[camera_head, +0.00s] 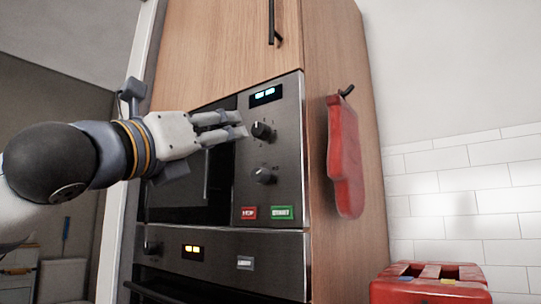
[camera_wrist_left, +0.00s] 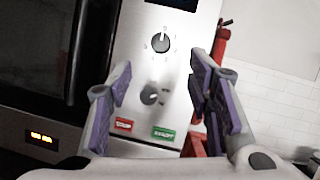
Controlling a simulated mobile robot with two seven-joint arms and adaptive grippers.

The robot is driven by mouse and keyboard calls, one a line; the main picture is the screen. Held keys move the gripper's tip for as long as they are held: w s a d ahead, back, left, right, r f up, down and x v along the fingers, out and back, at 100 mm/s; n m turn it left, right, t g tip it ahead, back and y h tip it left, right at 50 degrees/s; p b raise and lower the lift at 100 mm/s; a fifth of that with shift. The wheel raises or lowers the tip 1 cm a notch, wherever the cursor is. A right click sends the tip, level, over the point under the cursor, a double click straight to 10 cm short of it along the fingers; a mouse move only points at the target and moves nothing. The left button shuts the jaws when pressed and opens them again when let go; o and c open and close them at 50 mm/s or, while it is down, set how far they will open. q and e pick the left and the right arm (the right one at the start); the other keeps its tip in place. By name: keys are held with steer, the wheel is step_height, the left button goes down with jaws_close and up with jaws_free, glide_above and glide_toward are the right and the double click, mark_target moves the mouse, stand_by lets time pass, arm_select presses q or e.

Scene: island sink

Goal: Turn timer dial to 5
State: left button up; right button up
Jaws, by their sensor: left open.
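The microwave's control panel (camera_head: 285,150) has two round dark dials, one above the other. The upper dial (camera_head: 262,130) has small marks around it; it also shows in the left wrist view (camera_wrist_left: 160,43). The lower dial (camera_head: 264,175) also shows in the left wrist view (camera_wrist_left: 150,94). The numbers are too small to read, so I cannot tell which dial is the timer. My left gripper (camera_head: 243,125) is open and empty, its fingers just left of the upper dial in the head view. In the left wrist view its fingers (camera_wrist_left: 157,95) spread either side of the lower dial, with no contact visible.
A red STOP button (camera_head: 249,212) and green START button (camera_head: 282,212) sit below the dials. An oven (camera_head: 220,262) is underneath. A red mitt (camera_head: 345,158) hangs on the cabinet side.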

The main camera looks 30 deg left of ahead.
mark_target(257, 129)
arm_select(q)
steer(key=p+x, duration=0.2)
steer(key=x, duration=0.8)
steer(key=shift+w+r, duration=0.15)
steer(key=shift+w, duration=0.35)
jaws_close()
arm_select(e)
steer(key=shift+w+r+t, duration=0.3)
steer(key=shift+w+r, duration=0.55)
steer(key=shift+r, duration=0.25)
